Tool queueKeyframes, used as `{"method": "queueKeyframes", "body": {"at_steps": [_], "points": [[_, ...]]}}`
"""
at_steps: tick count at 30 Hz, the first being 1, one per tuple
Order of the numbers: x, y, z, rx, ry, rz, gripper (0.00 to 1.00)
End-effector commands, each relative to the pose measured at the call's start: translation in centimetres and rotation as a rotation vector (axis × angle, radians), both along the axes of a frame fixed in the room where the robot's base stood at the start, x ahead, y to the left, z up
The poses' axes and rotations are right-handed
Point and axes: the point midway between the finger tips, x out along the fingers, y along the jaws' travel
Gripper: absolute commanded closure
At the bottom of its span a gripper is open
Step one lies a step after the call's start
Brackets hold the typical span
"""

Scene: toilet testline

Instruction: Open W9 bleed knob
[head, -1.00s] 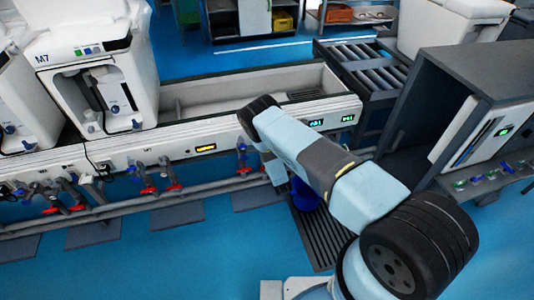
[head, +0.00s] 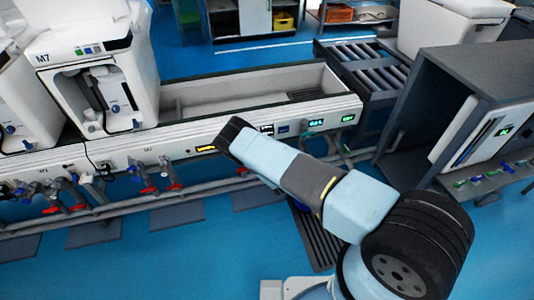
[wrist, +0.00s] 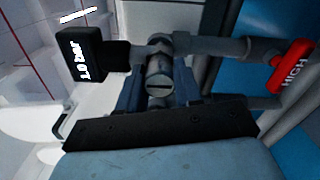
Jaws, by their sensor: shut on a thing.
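In the wrist view a round grey metal knob (wrist: 159,82) with a dark slot across its face sits on a grey pipe fitting. I take it to be the bleed knob; no W9 label is readable. My gripper (wrist: 158,92) has blue-grey fingers on the left and right of the knob and is shut on it. The fingers' exact contact is partly hidden. In the head view my arm covers the gripper and the knob at the front of the bench.
A red handle marked "HIGH" (wrist: 293,66) is at the right.

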Motion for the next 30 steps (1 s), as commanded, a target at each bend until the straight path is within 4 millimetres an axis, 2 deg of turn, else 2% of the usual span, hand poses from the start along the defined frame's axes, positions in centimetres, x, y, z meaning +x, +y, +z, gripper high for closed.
{"method": "queueKeyframes", "body": {"at_steps": [1,19,20,27,30], "points": [[-0.62,0.61,-0.66,-0.011,0.010,0.011,0.96],[-0.57,0.64,-0.62,-0.043,0.000,0.010,0.96],[-0.56,0.64,-0.61,-0.043,0.000,0.010,0.63],[-0.31,0.37,-0.36,-0.042,-0.005,0.006,0.41],[-0.23,0.27,-0.28,-0.043,-0.007,0.004,0.41]]}}
